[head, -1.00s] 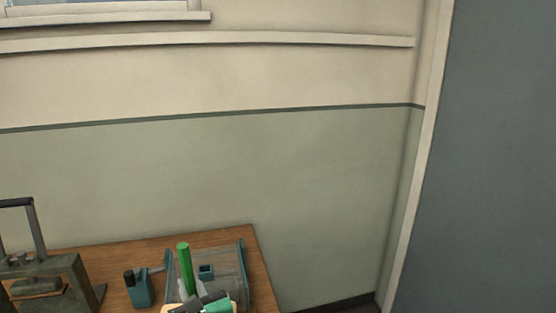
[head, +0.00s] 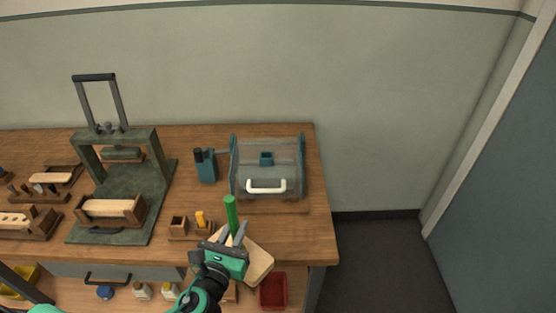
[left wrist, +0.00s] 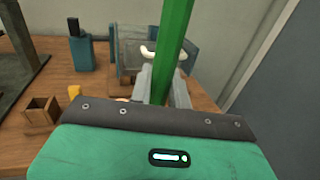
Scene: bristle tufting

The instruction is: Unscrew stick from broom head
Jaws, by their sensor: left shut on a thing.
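The green stick (head: 231,214) stands up out of my left gripper (head: 238,234), which is shut on it. It also shows in the left wrist view (left wrist: 174,50), rising between the fingers and leaning slightly right. A pale, rounded wooden block (head: 259,264), apparently the broom head, shows beside and below my left gripper at the front of the bench. My gripper covers part of it, and the joint between stick and block is hidden. My right gripper is not in view.
The wooden bench (head: 205,240) ends at the right. A clear-sided guard box with a white handle (head: 267,187) stands behind the stick. A teal bottle-like holder (head: 206,166), small wooden bins (head: 190,227) and a green press (head: 120,185) stand left. A red bin (head: 273,290) lies below.

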